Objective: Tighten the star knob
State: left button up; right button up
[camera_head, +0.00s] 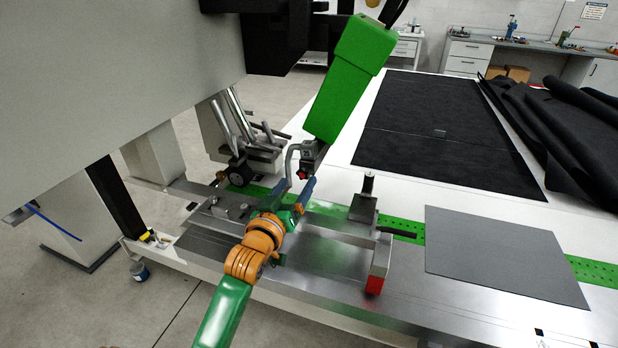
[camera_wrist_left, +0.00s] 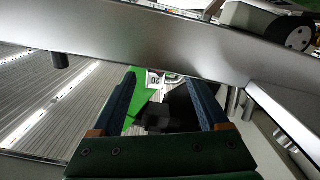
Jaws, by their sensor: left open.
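A dark blocky part (camera_wrist_left: 155,118) appears between the fingers in the wrist view, with no visible finger contact. In the head view a small dark part with a red spot (camera_head: 302,173) sits close to the fingertips, below the green welding head (camera_head: 349,78). I cannot tell for certain which part is the star knob. My right gripper is not in view.
A steel clamp bar with a red end block (camera_head: 375,284) and a black-topped post (camera_head: 367,183) stand right of the gripper. A grey sheet (camera_head: 505,252) lies flat farther right. The grey gantry beam (camera_head: 110,70) overhangs the left. A bar crosses the wrist view (camera_wrist_left: 150,35).

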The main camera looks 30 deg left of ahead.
aim_at(303, 175)
pick_arm(q)
jog(key=x, duration=0.3)
jog(key=shift+w, duration=0.25)
grip_shut()
jog(key=m+p, duration=0.1)
jog(key=m, duration=0.1)
jog(key=m+p, duration=0.1)
jog(key=p, duration=0.1)
jog(key=shift+r+m, duration=0.3)
jog(key=shift+m, duration=0.1)
jog(key=shift+f+m, duration=0.2)
jog(key=shift+m, duration=0.4)
jog(key=shift+f, duration=0.1)
grip_release()
